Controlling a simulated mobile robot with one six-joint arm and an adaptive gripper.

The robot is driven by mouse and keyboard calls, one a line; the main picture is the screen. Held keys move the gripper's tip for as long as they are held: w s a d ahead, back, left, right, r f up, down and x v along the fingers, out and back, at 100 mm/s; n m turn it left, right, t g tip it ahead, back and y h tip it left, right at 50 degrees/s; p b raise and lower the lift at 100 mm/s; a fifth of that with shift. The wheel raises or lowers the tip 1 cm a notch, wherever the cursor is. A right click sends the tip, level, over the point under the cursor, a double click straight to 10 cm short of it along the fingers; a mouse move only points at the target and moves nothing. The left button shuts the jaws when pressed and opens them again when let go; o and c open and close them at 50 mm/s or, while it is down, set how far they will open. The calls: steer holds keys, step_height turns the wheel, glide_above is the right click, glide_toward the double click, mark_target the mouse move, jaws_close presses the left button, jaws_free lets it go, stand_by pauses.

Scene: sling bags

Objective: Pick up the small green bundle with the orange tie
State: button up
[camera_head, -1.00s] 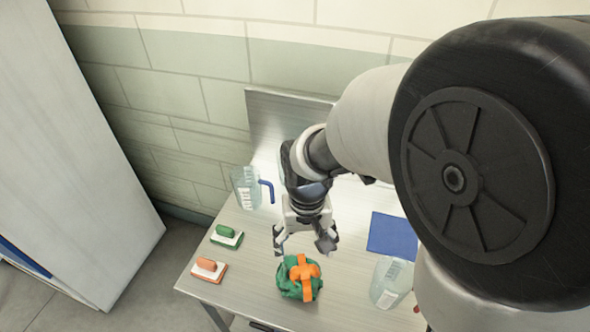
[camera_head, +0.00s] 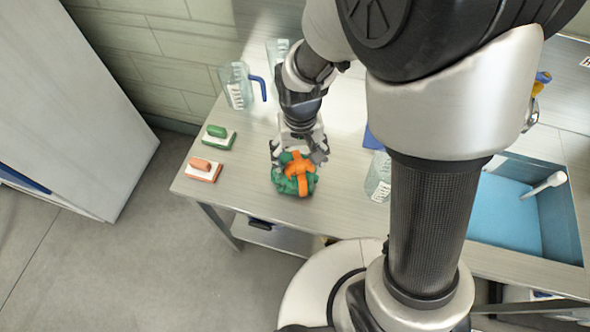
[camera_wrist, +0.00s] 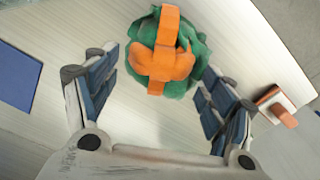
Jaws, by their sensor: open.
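The green bundle (camera_head: 281,184) with its orange tie (camera_head: 300,170) sits on the table near the front edge. In the wrist view the green bundle (camera_wrist: 200,48) and the orange tie (camera_wrist: 165,62) show at top centre, just beyond the fingertips. My gripper (camera_head: 298,156) is open and empty, above and slightly behind the bundle. In the wrist view my gripper (camera_wrist: 160,78) has its blue-padded fingers spread wide, one to each side of the bundle's near part. I cannot tell whether a finger touches it.
On the metal table (camera_head: 240,180) stand a green-handled brush (camera_head: 218,137), an orange-handled brush (camera_head: 204,169) and a clear jug (camera_head: 238,87). Another clear container (camera_head: 378,178) is right of the bundle. A blue basin (camera_head: 508,215) lies farther right.

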steer(key=shift+c, duration=0.3)
steer(key=c, duration=1.6)
steer(key=shift+o, duration=0.2)
steer(key=shift+r, duration=0.15)
